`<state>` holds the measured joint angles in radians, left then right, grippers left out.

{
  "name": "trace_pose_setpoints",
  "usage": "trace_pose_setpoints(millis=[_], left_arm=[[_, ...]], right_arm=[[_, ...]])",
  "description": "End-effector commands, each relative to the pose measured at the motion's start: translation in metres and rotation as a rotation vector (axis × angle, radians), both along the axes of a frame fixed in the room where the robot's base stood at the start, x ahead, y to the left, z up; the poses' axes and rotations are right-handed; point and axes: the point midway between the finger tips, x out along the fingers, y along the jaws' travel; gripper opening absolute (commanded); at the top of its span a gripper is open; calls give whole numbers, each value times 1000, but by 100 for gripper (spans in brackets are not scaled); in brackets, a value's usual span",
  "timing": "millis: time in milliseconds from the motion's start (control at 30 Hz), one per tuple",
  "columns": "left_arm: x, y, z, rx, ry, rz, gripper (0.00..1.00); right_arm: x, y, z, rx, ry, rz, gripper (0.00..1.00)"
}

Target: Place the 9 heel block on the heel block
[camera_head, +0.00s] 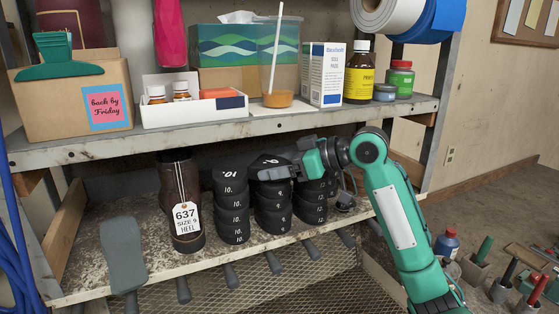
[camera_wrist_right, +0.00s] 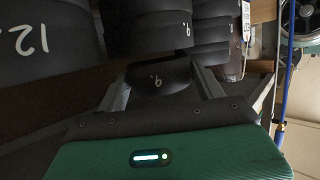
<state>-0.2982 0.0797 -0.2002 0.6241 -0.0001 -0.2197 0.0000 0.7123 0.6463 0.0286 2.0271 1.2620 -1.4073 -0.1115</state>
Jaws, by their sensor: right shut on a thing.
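My right gripper (camera_head: 289,172) reaches in from the right at the lower shelf and is shut on a black heel block marked 9 (camera_head: 268,161). In the right wrist view this block (camera_wrist_right: 158,78) sits between the two fingers. In the head view it is at the top of the middle stack of black heel blocks (camera_head: 273,213), some marked 9. Whether it touches the block below cannot be told. A stack marked 10 (camera_head: 232,213) stands to the left, and one marked 12 (camera_head: 313,207) to the right, partly behind my gripper. My left gripper is not in view.
A brown boot (camera_head: 177,175) with a tag reading 637 size 9 heel stands left of the stacks. A grey-green flat object (camera_head: 124,255) hangs over the shelf's front edge. The upper shelf (camera_head: 300,120), with boxes and bottles, limits height. The stacks stand close together.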

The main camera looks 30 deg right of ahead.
Motion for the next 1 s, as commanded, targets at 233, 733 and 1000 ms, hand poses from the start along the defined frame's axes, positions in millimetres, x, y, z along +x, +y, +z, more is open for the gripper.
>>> trace_pose_setpoints(millis=[233,733,1000], left_arm=[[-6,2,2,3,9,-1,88],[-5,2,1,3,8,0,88],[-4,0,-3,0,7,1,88]], right_arm=[[-1,0,-8,0,-1,0,54],[-1,0,-9,0,0,0,91],[-7,-7,-6,-1,0,-2,91]])
